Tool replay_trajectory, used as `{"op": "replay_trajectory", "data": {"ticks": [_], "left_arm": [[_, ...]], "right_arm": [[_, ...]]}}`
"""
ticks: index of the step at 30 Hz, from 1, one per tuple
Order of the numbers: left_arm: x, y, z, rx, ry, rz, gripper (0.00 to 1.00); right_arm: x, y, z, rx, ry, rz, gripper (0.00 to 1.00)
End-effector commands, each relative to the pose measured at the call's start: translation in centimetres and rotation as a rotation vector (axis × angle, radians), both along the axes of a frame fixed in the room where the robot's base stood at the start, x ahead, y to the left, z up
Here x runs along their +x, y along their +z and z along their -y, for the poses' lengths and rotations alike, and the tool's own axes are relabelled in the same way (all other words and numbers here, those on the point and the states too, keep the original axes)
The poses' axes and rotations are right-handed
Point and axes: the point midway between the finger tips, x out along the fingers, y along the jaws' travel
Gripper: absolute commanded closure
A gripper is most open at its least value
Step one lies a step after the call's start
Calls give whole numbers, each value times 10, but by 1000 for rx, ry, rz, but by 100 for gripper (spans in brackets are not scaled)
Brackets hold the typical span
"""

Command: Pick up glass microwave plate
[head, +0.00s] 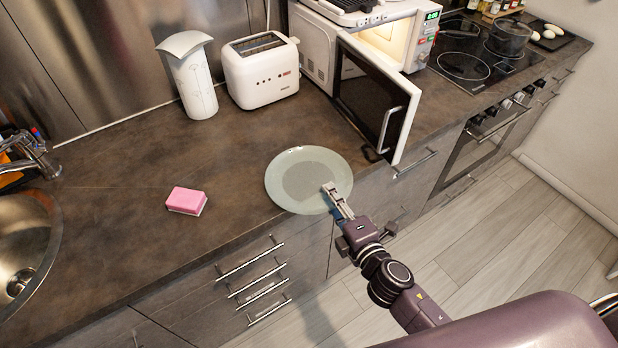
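The glass microwave plate (300,172) is a pale, round, see-through disc near the front edge of the dark countertop. My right gripper (332,190) reaches in from the lower right, with its fingertips at the plate's front right rim. The fingers overlap the rim in the picture, and I cannot tell whether they grip it. The microwave (318,45) stands behind with its door (372,100) swung open and its inside lit. My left gripper is not in view.
A pink sponge (187,200) lies left of the plate. A white toaster (261,70) and a white canister (194,80) stand at the back. A sink (30,240) is at far left. The open door hangs just right of the plate.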

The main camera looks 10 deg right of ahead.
Motion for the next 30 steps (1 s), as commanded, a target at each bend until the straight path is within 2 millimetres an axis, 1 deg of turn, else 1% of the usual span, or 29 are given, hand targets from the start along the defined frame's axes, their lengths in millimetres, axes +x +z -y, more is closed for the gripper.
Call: {"op": "replay_trajectory", "data": {"ticks": [1,7,25,30], "left_arm": [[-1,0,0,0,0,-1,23],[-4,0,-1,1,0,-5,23],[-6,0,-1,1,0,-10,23],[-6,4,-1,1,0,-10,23]], "right_arm": [[0,0,0,0,0,0,78],[0,0,0,0,0,0,100],[0,3,0,0,0,3,100],[1,12,1,-3,1,5,100]]}}
